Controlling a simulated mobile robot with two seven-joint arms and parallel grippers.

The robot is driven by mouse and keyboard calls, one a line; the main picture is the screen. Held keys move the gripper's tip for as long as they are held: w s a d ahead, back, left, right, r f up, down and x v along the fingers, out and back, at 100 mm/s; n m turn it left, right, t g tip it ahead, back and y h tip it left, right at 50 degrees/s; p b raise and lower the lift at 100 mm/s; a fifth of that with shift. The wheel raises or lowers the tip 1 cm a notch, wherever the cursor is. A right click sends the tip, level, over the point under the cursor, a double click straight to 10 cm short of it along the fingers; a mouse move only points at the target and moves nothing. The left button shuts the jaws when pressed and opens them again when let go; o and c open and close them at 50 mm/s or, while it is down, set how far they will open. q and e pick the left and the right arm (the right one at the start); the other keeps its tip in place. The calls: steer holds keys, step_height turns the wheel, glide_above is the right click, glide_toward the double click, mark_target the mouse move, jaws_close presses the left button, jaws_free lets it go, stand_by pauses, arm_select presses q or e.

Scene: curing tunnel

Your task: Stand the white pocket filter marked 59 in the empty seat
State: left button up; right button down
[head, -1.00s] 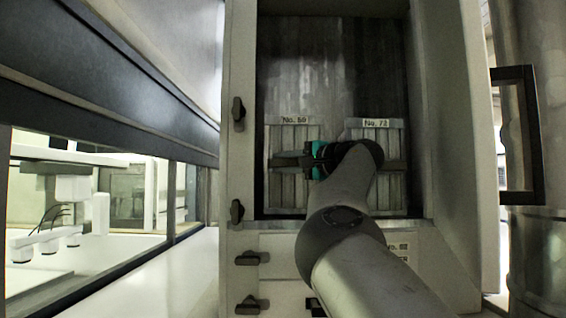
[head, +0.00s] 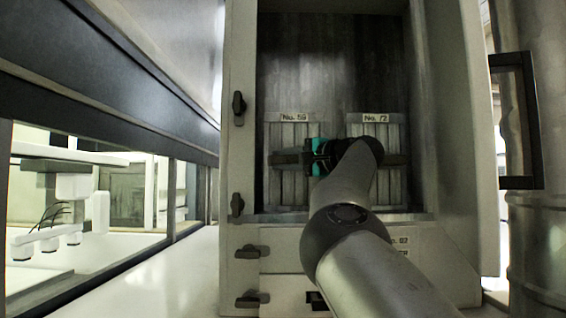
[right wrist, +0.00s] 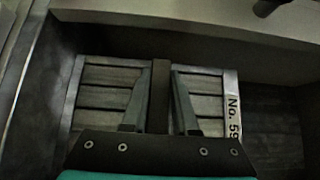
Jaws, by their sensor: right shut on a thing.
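The white pocket filter marked No. 59 (head: 304,190) stands upright in the left half of the open housing (head: 332,60). Its pleated face shows, with the label along its top edge. My right gripper (head: 290,158) reaches in from the right and is shut on the dark bar across the filter's face. In the right wrist view, the two fingers (right wrist: 158,110) close on either side of that bar, and the label No. 59 (right wrist: 233,117) shows at the right. I cannot tell whether the filter's underside touches the housing floor. My left gripper is not in view.
A second filter, marked No. 72 (head: 376,132), stands to the right with a narrow gap between; my arm partly covers it. Latches (head: 238,108) line the housing's left frame.

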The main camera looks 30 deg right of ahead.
steer(key=c, duration=0.6)
jaws_free()
steer(key=shift+c, duration=0.2)
steer(key=shift+o, duration=0.2)
steer(key=shift+f, duration=0.15)
steer(key=shift+s, duration=0.1)
steer(key=b+v, duration=0.4)
steer(key=v, duration=0.1)
steer(key=shift+s+d, duration=0.15)
steer(key=shift+s, duration=0.25)
steer(key=shift+b+v, duration=0.4)
steer(key=shift+v, duration=0.4)
